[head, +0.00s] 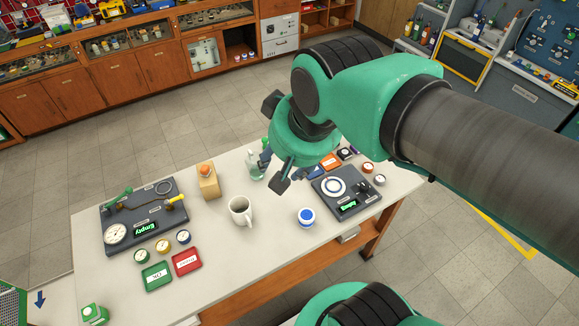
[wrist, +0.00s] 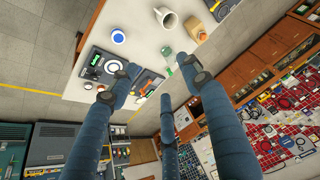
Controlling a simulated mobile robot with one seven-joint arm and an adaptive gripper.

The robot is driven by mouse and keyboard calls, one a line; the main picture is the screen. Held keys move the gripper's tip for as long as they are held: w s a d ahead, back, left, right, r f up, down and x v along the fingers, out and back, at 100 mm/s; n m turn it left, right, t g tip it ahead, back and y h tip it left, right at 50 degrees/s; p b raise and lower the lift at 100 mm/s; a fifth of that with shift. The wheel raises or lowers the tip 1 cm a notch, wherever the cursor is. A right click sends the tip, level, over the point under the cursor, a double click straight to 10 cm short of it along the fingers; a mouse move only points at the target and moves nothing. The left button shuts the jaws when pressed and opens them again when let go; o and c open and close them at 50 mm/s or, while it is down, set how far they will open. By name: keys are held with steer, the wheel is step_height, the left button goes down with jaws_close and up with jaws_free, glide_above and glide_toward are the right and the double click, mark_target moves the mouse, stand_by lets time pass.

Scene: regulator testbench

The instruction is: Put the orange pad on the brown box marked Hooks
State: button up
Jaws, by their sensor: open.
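A small tan-brown box (head: 208,187) stands upright on the white table, left of the mug; it also shows in the wrist view (wrist: 201,22). No marking on it can be read. A small rounded orange thing (head: 206,170) sits on its top, also visible in the wrist view (wrist: 202,38). A flat orange piece with a pale label (head: 331,161) lies on the table behind the right-hand device, partly beside a blue piece. I cannot tell for certain which is the pad. My gripper (head: 276,172) is open and empty above the table, between the box and the flat orange piece.
A white mug (head: 241,211) and a blue-lidded jar (head: 307,217) stand at the table's middle. A clear bottle (head: 254,168) is close to my gripper. Dark gauge panels (head: 145,215) and (head: 345,190) flank them. Green and red trays (head: 187,262) lie in front.

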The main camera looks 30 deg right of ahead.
steer(key=s, duration=0.1)
steer(key=s+n, duration=0.1)
steer(key=shift+s+d+f+n, duration=0.15)
steer(key=shift+s+f+n, duration=0.15)
steer(key=shift+f, duration=0.1)
step_height(320, 180, down, 8)
steer(key=b, duration=0.8)
